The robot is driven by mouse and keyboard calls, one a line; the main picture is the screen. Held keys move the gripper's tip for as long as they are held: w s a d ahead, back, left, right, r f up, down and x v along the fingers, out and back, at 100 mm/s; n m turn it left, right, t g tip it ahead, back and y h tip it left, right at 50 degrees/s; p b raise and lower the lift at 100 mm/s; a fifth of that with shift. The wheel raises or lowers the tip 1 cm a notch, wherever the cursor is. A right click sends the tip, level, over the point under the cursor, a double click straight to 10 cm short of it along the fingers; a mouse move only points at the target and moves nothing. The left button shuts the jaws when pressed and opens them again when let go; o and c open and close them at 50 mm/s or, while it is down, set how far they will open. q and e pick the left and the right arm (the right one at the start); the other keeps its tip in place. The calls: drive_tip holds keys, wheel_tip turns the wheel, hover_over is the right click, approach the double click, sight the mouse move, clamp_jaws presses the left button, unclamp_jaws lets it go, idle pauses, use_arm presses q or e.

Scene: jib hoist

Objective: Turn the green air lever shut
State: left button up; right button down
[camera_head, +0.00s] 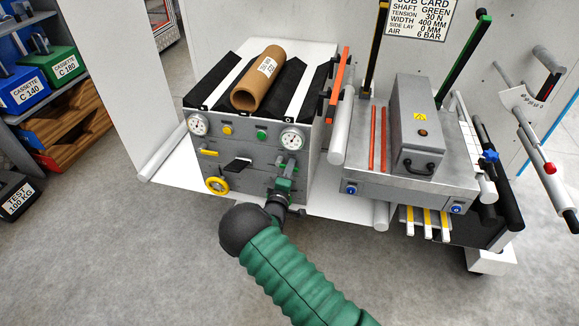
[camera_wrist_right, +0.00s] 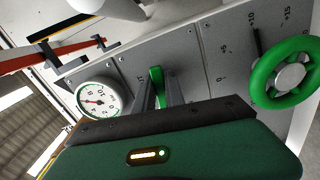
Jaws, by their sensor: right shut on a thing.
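The green air lever (camera_wrist_right: 156,74) shows in the right wrist view as a short green bar on the grey panel. My right gripper (camera_wrist_right: 160,90) is shut on it, with one dark finger on each side. In the head view my right gripper (camera_head: 283,168) is at the right part of the control panel (camera_head: 236,166), below the right gauge. The gripper and its wrist hide most of the lever there, so its exact angle is hard to tell. My left gripper is not in view.
A white dial gauge (camera_wrist_right: 98,100) and a green handwheel (camera_wrist_right: 286,76) are close to my right gripper. The panel also carries a yellow handwheel (camera_head: 217,185) and a black lever (camera_head: 236,165). A cardboard core (camera_head: 258,80) lies on top. The grey floor in front is clear.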

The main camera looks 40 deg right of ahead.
drive_tip(key=shift+a+r+n+p, duration=0.15)
drive_tip(key=shift+n+p, duration=0.15)
drive_tip(key=shift+n, duration=0.6)
drive_tip(key=c, duration=1.7)
unclamp_jaws()
drive_tip(key=shift+w, duration=0.1)
drive_tip(key=shift+c, duration=0.2)
drive_tip(key=o, duration=0.3)
drive_tip(key=shift+o, duration=0.2)
drive_tip(key=shift+r, duration=0.1)
